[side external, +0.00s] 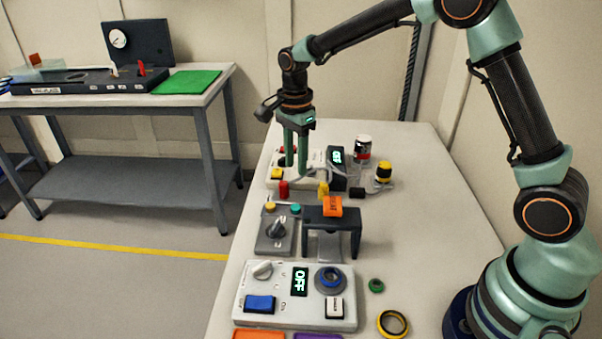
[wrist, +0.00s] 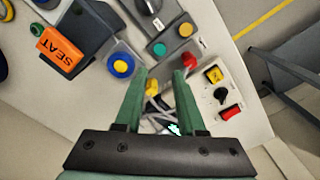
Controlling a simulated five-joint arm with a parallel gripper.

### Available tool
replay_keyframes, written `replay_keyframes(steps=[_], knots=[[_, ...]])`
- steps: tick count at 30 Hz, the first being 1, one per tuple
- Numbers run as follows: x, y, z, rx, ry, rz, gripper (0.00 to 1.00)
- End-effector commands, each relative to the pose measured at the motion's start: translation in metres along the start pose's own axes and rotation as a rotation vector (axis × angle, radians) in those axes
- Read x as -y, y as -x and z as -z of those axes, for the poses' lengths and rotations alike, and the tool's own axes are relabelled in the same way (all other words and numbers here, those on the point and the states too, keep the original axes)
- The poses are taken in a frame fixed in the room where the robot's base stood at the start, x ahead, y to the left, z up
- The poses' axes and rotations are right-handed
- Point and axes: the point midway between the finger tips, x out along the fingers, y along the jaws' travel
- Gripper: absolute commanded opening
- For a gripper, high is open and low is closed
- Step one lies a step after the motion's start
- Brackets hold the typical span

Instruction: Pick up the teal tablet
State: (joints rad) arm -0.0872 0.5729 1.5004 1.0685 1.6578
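My gripper (side external: 297,166) has two green fingers pointing down over the far white control box (side external: 310,184). In the wrist view the fingers of my gripper (wrist: 161,72) stand apart with a gap between them and nothing held. A small teal round piece (side external: 295,209) sits on the grey knob box (side external: 275,235), nearer the camera than my gripper. It also shows in the wrist view (wrist: 159,49), ahead of the fingertips, beside a yellow round piece (wrist: 186,29). I cannot tell whether this is the teal tablet or a button. No other clear teal tablet shows.
A dark stand with an orange SEAT block (side external: 332,206) is close by. A red cylinder (side external: 283,189) and a yellow piece (side external: 323,189) stand near my fingers. Jars (side external: 363,147) are behind. A near control box (side external: 295,312) reads OFF. The right side of the table is mostly clear.

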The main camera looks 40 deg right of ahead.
Motion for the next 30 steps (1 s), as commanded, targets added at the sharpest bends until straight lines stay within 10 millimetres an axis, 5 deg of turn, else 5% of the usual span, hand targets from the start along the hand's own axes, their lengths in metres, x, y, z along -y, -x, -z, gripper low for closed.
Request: replay_keyframes(steps=[9,30], knots=[[-0.001,-0.051,0.0,0.0,-0.001,-0.005,0.39],[-0.001,-0.117,-0.002,0.0,0.0,-0.001,0.39]])
